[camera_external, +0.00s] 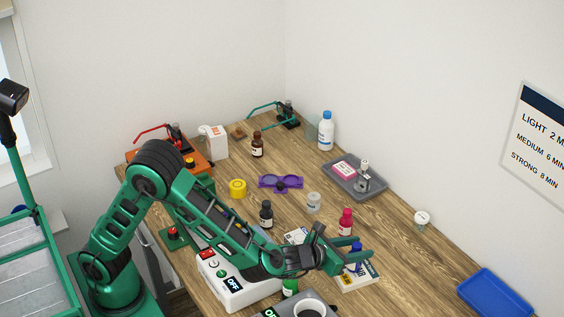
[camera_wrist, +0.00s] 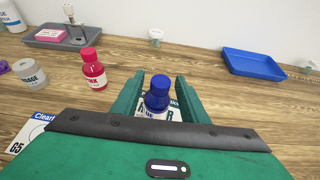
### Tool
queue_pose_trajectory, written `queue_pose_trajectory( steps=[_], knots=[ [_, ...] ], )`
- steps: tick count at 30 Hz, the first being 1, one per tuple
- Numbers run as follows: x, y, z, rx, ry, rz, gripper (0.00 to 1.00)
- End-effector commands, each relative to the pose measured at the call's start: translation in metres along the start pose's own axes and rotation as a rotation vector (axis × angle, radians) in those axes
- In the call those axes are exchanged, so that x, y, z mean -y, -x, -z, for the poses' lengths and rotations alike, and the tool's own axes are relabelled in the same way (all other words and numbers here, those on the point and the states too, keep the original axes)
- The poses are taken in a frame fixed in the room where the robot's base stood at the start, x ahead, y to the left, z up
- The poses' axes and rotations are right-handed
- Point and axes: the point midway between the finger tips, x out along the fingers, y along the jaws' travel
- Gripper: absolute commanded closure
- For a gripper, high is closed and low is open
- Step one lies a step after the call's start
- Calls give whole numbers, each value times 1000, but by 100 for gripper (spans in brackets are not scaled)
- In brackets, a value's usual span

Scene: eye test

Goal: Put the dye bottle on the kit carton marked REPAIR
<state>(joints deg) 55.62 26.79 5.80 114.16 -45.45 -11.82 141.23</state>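A blue bottle with a blue cap (camera_wrist: 158,94) stands upright between the fingers of my gripper (camera_wrist: 160,88). It also shows in the external view (camera_external: 356,247). Small gaps show between the cap and both fingers, so the gripper looks open around it. A white carton (camera_external: 359,281) lies under the bottle; in the wrist view (camera_wrist: 174,115) only a few letters show, one an R, and the rest is hidden. The bottle seems to stand on this carton, but its foot is hidden. No bottle's label reads clearly as dye.
A pink-red bottle (camera_wrist: 93,68) and a grey jar (camera_wrist: 30,74) stand to the left of the gripper. Another white carton (camera_wrist: 27,136) lies nearer. A dark bottle (camera_external: 266,215) stands farther left. A blue tray (camera_external: 495,294) is at the right; wood between is mostly clear.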

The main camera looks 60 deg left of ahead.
Motion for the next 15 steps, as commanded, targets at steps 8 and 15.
queue_pose_trajectory(
  steps=[8, 15],
  knots=[
    [0, 2, -3, 1, 1, 1, 60],
    [1, 35, -3, 0, 0, 4, 60]
  ],
)
